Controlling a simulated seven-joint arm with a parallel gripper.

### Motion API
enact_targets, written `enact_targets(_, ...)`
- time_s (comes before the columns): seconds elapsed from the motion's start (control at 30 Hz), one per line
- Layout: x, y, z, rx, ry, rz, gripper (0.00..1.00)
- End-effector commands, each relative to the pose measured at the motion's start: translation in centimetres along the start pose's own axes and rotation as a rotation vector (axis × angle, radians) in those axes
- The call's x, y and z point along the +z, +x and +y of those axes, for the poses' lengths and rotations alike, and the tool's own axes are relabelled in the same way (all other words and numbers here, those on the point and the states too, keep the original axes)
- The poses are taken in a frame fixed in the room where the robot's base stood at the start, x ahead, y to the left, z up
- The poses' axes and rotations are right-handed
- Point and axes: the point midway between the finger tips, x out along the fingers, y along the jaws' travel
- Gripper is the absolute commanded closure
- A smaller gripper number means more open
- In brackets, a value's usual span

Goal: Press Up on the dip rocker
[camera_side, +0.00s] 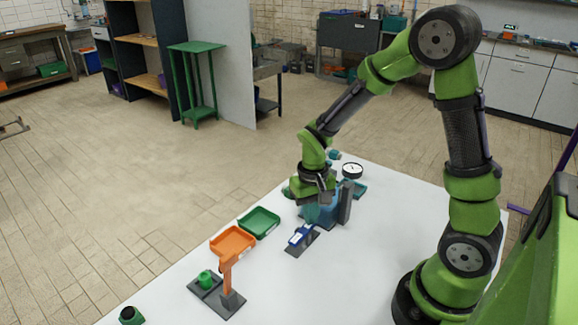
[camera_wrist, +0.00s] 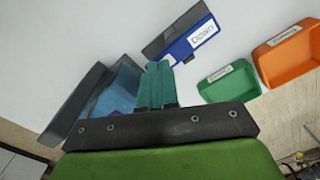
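The dip rocker (camera_side: 300,236) is a blue switch with a white label on a dark base plate, on the white table. In the wrist view the rocker (camera_wrist: 192,42) shows a white label reading "Down" on its right part; no "Up" label is readable. My gripper (camera_side: 311,221) points down just behind the rocker in the side view. In the wrist view my gripper's teal fingers (camera_wrist: 158,64) lie side by side, shut and empty. Their tips appear close to the rocker's lower-left end. I cannot tell whether they touch it.
A blue box (camera_side: 331,206) with a dark upright panel (camera_side: 346,202) stands close beside my gripper. A green tray (camera_side: 259,222), an orange tray (camera_side: 233,241) and an orange post (camera_side: 228,272) stand to the left. A round gauge (camera_side: 352,171) is behind. The table's front middle is clear.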

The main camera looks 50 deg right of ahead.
Motion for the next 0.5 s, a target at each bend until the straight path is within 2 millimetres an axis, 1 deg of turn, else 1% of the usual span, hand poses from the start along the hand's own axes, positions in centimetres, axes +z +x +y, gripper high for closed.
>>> enact_targets(0.23, 0.06, 0.96, -0.01, 0.000, 0.001, -0.003, 1.00)
enact_targets(0.5, 0.08, 1.07, -0.02, 0.000, 0.000, -0.002, 1.00)
